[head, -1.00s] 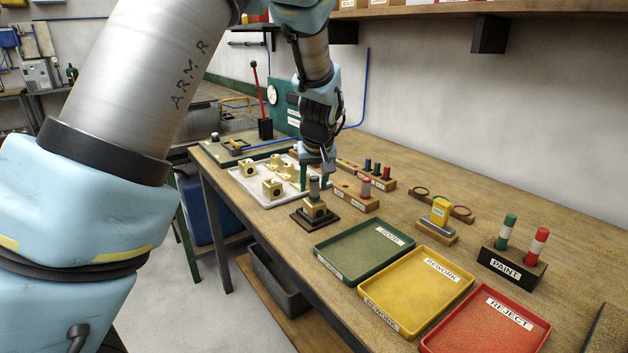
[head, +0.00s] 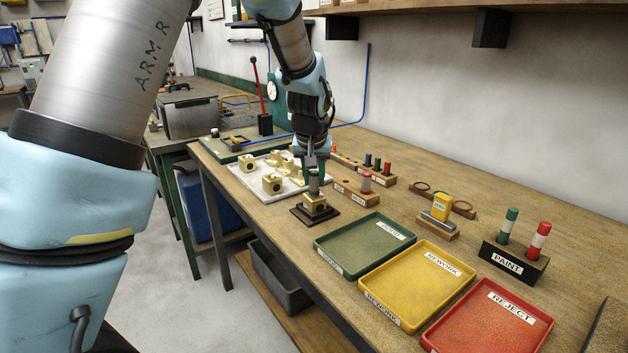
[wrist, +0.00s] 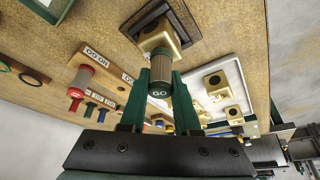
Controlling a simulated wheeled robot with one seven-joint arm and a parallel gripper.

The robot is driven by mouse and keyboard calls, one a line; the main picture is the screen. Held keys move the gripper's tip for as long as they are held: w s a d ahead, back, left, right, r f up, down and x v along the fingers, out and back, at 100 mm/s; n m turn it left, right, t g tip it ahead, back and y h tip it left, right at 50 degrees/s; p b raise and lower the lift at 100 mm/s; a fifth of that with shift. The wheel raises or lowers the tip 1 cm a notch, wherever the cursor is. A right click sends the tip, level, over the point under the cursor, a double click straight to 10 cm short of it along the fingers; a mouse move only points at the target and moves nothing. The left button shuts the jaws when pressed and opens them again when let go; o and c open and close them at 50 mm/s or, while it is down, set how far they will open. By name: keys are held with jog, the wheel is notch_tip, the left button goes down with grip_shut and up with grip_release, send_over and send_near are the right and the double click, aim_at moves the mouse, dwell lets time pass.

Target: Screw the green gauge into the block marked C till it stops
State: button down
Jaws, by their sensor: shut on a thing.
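The green gauge, a grey knurled cylinder (head: 314,184) with a green end marked GO (wrist: 159,92), stands upright at the top of a brass block (head: 314,201). The block sits in a dark square fixture (head: 300,214) on the bench, and it also shows in the wrist view (wrist: 153,42). My gripper (head: 314,170) points down from above, with its green fingers (wrist: 161,78) shut on the gauge from both sides. How deep the gauge sits in the block cannot be told. No letter C is readable on the block.
A white tray (head: 247,180) with several brass blocks lies behind and left of the fixture. A wooden rack (head: 352,193) with a red-ended gauge (wrist: 80,80) stands to the right. Green (head: 330,262), yellow (head: 372,300) and red (head: 440,345) trays lie in front.

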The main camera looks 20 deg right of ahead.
jog(key=m+g+h, duration=0.1)
jog(key=m, duration=0.2)
jog(key=m+p, duration=0.1)
jog(key=m, duration=0.1)
jog(key=shift+r+m+g+p, duration=0.1)
jog(key=shift+m+g+p, duration=0.25)
jog(key=shift+m+g, duration=0.05)
jog(key=m+g+p, duration=0.1)
jog(key=m+p, duration=0.1)
jog(key=shift+s+m+h, duration=0.1)
jog(key=shift+m+h, duration=0.3)
jog(key=shift+d+f+m, duration=0.15)
jog(key=shift+f+m, duration=0.05)
jog(key=shift+m, duration=0.3)
jog(key=shift+c, duration=0.8)
grip_release()
jog(key=shift+r+p, duration=0.1)
jog(key=shift+p, duration=0.2)
